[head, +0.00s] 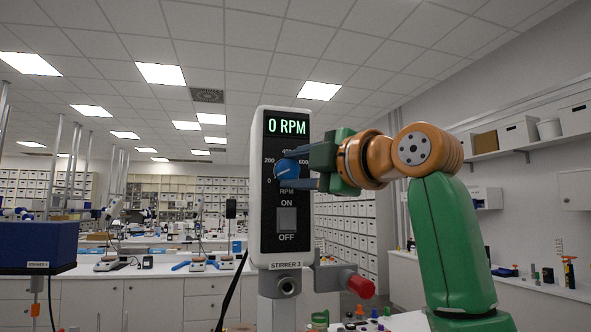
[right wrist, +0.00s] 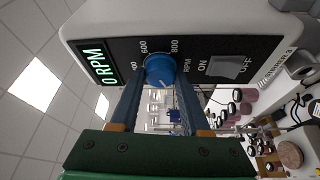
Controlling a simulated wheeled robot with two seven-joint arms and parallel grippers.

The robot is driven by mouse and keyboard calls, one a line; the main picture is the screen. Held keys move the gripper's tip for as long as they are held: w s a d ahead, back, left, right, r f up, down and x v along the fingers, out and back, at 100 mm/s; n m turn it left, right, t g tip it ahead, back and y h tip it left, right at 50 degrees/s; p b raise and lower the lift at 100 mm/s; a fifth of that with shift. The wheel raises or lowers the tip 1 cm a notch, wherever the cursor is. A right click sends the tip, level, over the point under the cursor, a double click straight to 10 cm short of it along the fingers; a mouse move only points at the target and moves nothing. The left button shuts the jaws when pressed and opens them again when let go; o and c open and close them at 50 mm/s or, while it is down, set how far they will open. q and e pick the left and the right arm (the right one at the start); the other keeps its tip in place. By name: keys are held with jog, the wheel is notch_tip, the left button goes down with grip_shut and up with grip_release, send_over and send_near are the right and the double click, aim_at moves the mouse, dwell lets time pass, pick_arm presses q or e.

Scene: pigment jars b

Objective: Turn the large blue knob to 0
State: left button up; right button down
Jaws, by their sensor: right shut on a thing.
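The large blue knob (head: 287,168) is on the black front panel of the stirrer (head: 259,210), labelled STIRRER 3. A dial scale marked from 0 to 800 surrounds it. Its pale pointer line slants to the lower left, toward the 0 side. The display (head: 287,127) above reads 0 RPM. My right gripper (head: 296,168) reaches in from the right, its two blue fingers on either side of the knob, shut on it. In the right wrist view the knob (right wrist: 159,69) sits between the fingertips. My left gripper is not in view.
A grey ON/OFF rocker switch (head: 287,218) sits below the knob. A red-ended clamp screw (head: 361,287) sticks out below the stirrer. Small jars stand low in front. A dark blue device (head: 38,244) is at the left. Benches and shelves fill the background.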

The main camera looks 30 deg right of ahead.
jog(key=shift+n, duration=0.6)
jog(key=shift+c, duration=1.9)
grip_release()
jog(key=shift+w, duration=0.1)
jog(key=s+d+b, duration=0.1)
jog(key=s+b, duration=0.1)
jog(key=s, duration=0.5)
jog(key=shift+b, duration=0.3)
jog(key=shift+f, duration=0.1)
